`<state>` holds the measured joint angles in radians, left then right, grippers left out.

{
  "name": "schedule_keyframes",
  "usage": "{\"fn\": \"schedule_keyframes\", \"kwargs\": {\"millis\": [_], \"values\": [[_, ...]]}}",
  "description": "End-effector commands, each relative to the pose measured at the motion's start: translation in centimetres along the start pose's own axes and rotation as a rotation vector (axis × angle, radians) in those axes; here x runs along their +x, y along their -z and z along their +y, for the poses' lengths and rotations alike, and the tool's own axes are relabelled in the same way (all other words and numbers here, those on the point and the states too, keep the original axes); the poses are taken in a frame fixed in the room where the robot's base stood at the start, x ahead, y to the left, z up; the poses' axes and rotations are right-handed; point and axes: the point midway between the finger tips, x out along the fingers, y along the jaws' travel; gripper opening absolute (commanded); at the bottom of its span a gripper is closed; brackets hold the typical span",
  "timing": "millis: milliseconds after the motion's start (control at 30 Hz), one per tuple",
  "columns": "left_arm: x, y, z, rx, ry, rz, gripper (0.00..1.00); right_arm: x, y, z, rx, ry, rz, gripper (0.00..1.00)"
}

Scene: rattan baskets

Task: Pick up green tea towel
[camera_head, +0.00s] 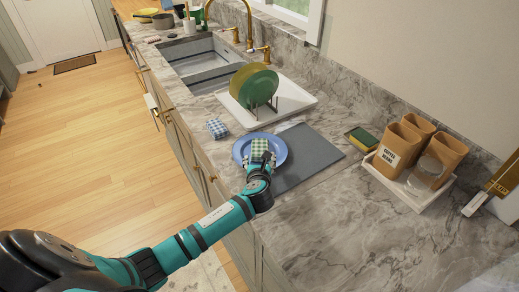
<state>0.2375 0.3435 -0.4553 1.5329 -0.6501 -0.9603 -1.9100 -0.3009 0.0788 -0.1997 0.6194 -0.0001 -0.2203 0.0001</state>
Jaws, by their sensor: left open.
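The green checked tea towel (259,147) lies folded on a blue plate (280,151) on the marble counter. My left arm reaches in from the lower left, and my left gripper (260,158) is at the near side of the towel, over the plate. The left gripper is open, with its fingers close to the towel; whether they touch it is too small to tell. A blue checked towel (217,128) lies on the counter to the left of the plate. My right gripper is not in view.
A grey mat (312,158) lies beside the plate. Behind is a white tray (290,98) with a rack of green and yellow plates (257,86). A sponge (363,137) and tan containers (398,143) stand right. The front right counter (350,225) is clear.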

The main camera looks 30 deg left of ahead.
Motion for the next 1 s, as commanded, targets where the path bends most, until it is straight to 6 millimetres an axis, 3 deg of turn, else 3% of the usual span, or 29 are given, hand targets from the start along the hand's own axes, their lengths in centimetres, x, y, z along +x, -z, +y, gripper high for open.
{"fn": "schedule_keyframes", "kwargs": {"millis": [433,767,1000], "values": [[4.6,0.1,0.0,0.0,-0.002,0.001,0.65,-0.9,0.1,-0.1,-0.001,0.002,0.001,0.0],[5.3,0.2,0.0,-0.001,0.0,0.001,0.65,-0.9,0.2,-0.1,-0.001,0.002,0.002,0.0],[5.2,0.2,0.0,0.0,-0.001,0.001,0.37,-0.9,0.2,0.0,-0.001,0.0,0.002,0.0]]}}
